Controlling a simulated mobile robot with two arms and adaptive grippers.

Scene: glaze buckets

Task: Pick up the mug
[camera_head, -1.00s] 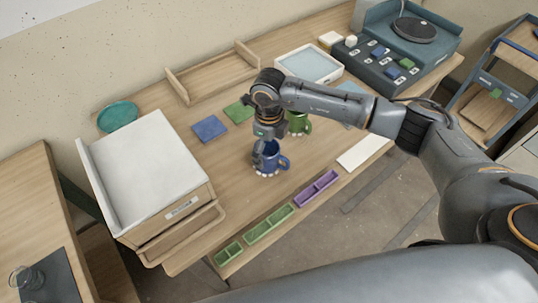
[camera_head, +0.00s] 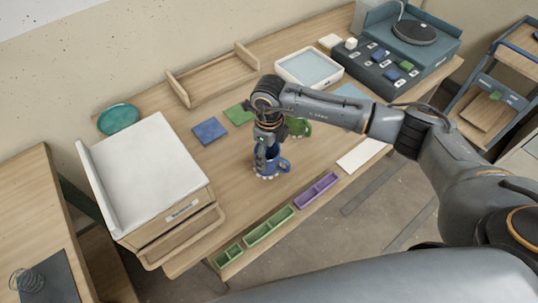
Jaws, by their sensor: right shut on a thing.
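A blue mug (camera_head: 274,168) stands upright on the wooden table (camera_head: 240,180), its handle toward the right. A green mug (camera_head: 299,127) is just behind it, partly hidden by my right arm. My right gripper (camera_head: 266,165) points down at the blue mug and is shut on it at its left side. The fingertips are partly hidden against the mug. My left gripper is not in view.
Green trays (camera_head: 268,226) and a purple tray (camera_head: 317,189) lie along the front edge. A white-topped drawer box (camera_head: 150,165) stands at left. Blue (camera_head: 210,130) and green (camera_head: 239,113) tiles lie behind. A shallow wooden rack (camera_head: 213,78) is at the back.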

